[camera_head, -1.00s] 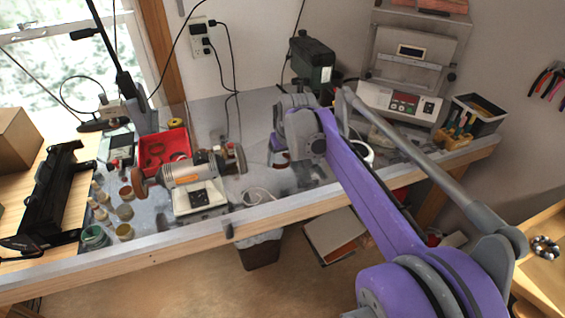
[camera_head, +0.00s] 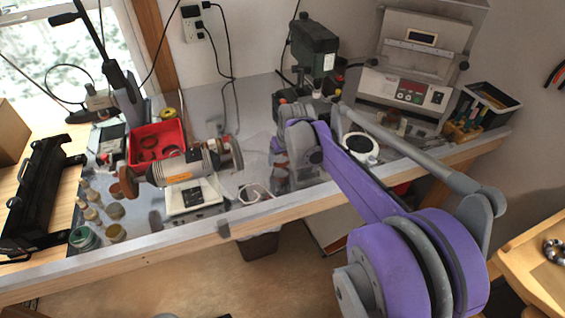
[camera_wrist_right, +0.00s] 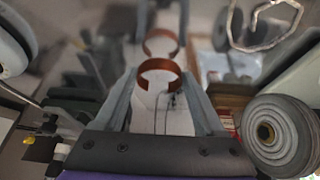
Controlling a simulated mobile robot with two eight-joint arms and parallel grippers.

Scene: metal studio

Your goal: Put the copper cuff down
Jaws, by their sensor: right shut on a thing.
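The copper cuff (camera_wrist_right: 160,65) is an open copper-coloured band in the right wrist view. It sits between the two fingers of my right gripper (camera_wrist_right: 160,80), which is shut on it. A second copper band shows just beyond it and looks like its reflection in the bench top; I cannot be sure. In the head view my right gripper (camera_head: 284,170) is low over the grey metal bench (camera_head: 255,108), right of the grinder. The cuff is hidden there, and whether it touches the bench is unclear. My left gripper is not in view.
A bench grinder (camera_head: 180,168) stands left of my right gripper, with a red tray (camera_head: 157,134) behind it. A dark green machine (camera_head: 314,50) stands behind the gripper. A round white-topped item (camera_head: 361,145) is close on the right. The bench's wooden front edge (camera_head: 160,250) is nearby.

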